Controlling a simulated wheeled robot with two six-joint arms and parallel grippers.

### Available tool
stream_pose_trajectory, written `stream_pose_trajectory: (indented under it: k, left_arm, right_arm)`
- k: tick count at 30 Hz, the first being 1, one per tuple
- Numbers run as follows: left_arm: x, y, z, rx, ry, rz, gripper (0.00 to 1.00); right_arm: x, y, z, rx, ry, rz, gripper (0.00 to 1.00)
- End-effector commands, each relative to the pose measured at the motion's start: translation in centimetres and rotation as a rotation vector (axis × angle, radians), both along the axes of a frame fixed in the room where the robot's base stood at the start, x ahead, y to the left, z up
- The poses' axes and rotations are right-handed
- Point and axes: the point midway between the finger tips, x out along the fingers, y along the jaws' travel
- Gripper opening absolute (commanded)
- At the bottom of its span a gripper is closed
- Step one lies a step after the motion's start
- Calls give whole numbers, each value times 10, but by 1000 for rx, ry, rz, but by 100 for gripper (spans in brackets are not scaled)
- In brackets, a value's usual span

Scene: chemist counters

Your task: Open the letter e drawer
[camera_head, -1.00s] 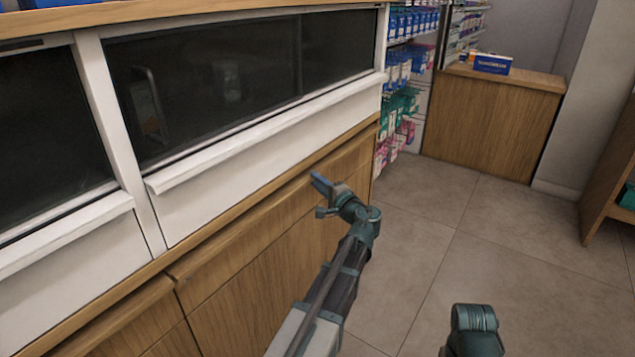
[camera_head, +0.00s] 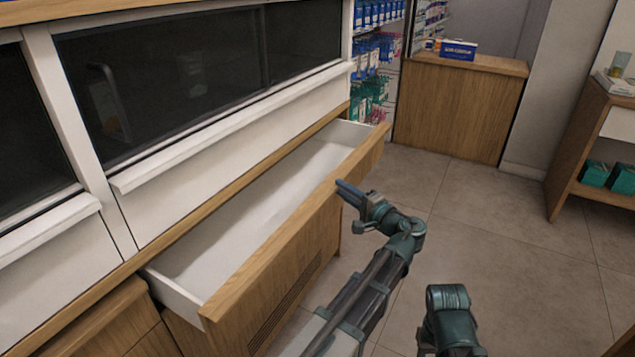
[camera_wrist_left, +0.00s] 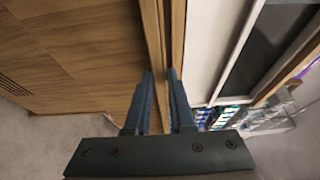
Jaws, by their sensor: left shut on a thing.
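A wide wooden drawer (camera_head: 282,250) under the white-framed dark glass counter stands pulled out, and its white inside (camera_head: 262,208) shows empty. No letter is readable on its front. My left gripper (camera_head: 344,187) is at the top edge of the drawer front, towards its far end. In the left wrist view, the fingers (camera_wrist_left: 162,76) are shut on the drawer front's upper edge, one on each side of the thin wooden board. My right gripper is out of view.
A closed wooden front (camera_head: 112,322) sits beside the drawer at lower left. A wooden counter (camera_head: 458,108) with a blue box (camera_head: 458,50) stands at the back. A shelf unit (camera_head: 590,150) with teal boxes is at right. The tiled floor (camera_head: 490,225) between is clear.

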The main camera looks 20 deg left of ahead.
Motion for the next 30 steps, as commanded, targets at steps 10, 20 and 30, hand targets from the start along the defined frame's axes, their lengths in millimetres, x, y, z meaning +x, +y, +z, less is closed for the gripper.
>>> stream_pose_trajectory:
  k: [10, 20, 30]
  left_arm:
    - [-5, -59, -1, -3, 0, 1, 0]
    - [-6, -69, -1, -3, 0, 3, 0]
    - [-6, -69, -1, -2, 0, 3, 45]
  right_arm:
    - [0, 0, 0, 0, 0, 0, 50]
    - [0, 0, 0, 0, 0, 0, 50]
    - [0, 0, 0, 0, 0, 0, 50]
